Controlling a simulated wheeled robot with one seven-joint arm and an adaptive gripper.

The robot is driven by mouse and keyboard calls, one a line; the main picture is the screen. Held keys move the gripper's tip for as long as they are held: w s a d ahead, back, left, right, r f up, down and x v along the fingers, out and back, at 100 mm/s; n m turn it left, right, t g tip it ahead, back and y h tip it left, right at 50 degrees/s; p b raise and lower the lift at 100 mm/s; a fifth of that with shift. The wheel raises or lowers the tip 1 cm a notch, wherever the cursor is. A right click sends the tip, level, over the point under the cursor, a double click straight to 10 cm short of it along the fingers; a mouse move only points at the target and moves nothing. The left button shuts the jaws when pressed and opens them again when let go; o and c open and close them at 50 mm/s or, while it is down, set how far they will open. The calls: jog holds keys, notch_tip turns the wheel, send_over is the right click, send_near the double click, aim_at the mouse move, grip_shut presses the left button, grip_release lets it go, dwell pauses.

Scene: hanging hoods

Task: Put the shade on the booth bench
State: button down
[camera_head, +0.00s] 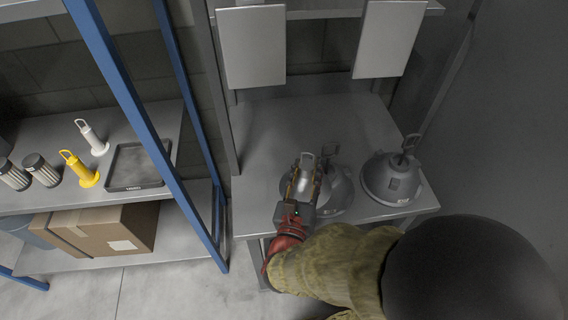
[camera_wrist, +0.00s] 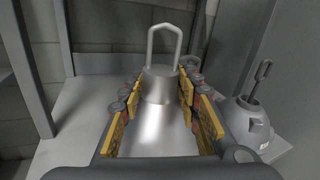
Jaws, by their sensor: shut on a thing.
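My gripper (camera_head: 302,180) is shut around the neck of a silvery metal shade (camera_wrist: 160,120), with its fingers on both sides below an upright loop handle. In the head view the shade (camera_head: 297,187) is mostly covered by my gripper, over the front part of the grey booth bench (camera_head: 290,118). The bench also shows in the wrist view (camera_wrist: 80,112). I cannot tell whether the held shade touches the bench. A second grey shade (camera_head: 339,188) is close behind and right of it, partly hidden. A third shade (camera_head: 388,182) stands at the bench's right front.
Two pale panels (camera_head: 252,47) (camera_head: 388,40) hang above the bench. The bench's back left is clear.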

jog(key=w+a+f+b, duration=0.1)
jog(key=a+f+b, duration=0.1)
jog(key=a+f, duration=0.2)
jog(key=a+f+b, duration=0.3)
jog(key=a+f, duration=0.1)
jog(key=a, duration=0.1)
jog(key=w+a+f+b, duration=0.1)
jog(key=a+f+b, duration=0.1)
jog(key=a+f, duration=0.2)
jog(key=shift+w+a+f, duration=0.15)
jog(key=shift+w+f, duration=0.15)
jog(key=shift+f, duration=0.25)
jog(key=shift+r, duration=0.1)
jog(key=c, duration=1.3)
grip_release()
jog(key=shift+s, duration=0.1)
jog(key=s+p, duration=0.1)
jog(key=s, duration=0.3)
jog(key=s+a, duration=0.1)
jog(key=s, duration=0.2)
jog(key=s+p, duration=0.1)
jog(key=s, duration=0.3)
jog(key=shift+s+a+p, duration=0.35)
